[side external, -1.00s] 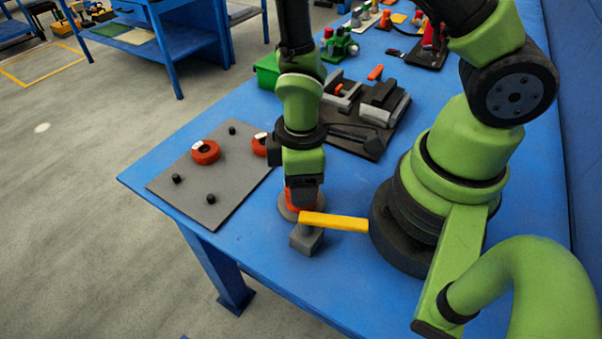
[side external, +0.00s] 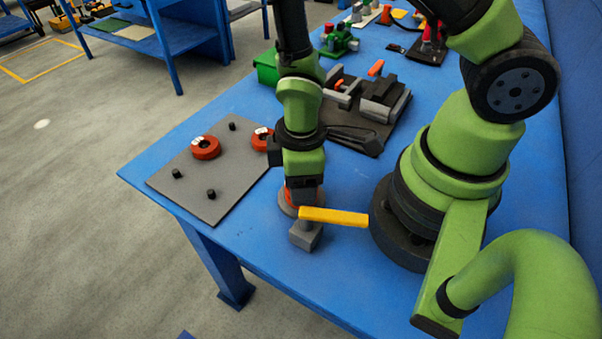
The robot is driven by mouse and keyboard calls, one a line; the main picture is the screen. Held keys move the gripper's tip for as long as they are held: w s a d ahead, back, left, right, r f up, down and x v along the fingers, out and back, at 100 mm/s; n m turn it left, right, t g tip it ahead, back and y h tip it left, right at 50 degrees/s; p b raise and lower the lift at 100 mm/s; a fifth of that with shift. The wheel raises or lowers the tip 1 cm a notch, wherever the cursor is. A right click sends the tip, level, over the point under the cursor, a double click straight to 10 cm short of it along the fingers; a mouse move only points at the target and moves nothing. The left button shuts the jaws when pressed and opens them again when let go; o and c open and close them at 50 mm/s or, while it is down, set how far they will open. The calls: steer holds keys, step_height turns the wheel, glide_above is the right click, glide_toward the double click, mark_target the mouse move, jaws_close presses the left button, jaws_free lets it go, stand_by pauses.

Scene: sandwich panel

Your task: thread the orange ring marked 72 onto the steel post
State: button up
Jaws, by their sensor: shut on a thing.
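My gripper (side external: 304,190) points down near the front of the blue table, in the side external view. It is shut on an orange ring (side external: 289,196), of which only a sliver shows beside the fingers. The ring is low over a round grey base (side external: 285,207). The steel post is hidden, so I cannot tell whether the ring is around it. No number is readable on the held ring. Two more orange-red rings with white labels lie on the grey panel, one in the open (side external: 206,147) and one partly behind my gripper (side external: 261,139).
A yellow bar (side external: 335,217) on a grey block (side external: 307,237) stands close in front of my gripper. The grey panel (side external: 208,180) at left carries several short black pegs. A dark fixture (side external: 365,115) and a green bin (side external: 267,70) stand behind.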

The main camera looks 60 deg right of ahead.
steer(key=o, duration=1.2)
steer(key=shift+r, duration=5.2)
steer(key=shift+r, duration=0.3)
steer(key=s+d+r+m+t, duration=0.1)
steer(key=r+m+t, duration=0.1)
steer(key=r+m, duration=0.2)
steer(key=s+d+r+m+t+y, duration=0.1)
steer(key=s+r+m+t, duration=0.1)
steer(key=r, duration=0.5)
steer(key=s+d+r+m+t+y, duration=0.1)
steer(key=s+r+m+t, duration=0.1)
steer(key=r+m, duration=0.3)
steer(key=shift+s+d+r+m+t, duration=0.2)
steer(key=shift+r+m+t, duration=0.1)
steer(key=shift+r+t, duration=0.25)
steer(key=shift+f, duration=0.1)
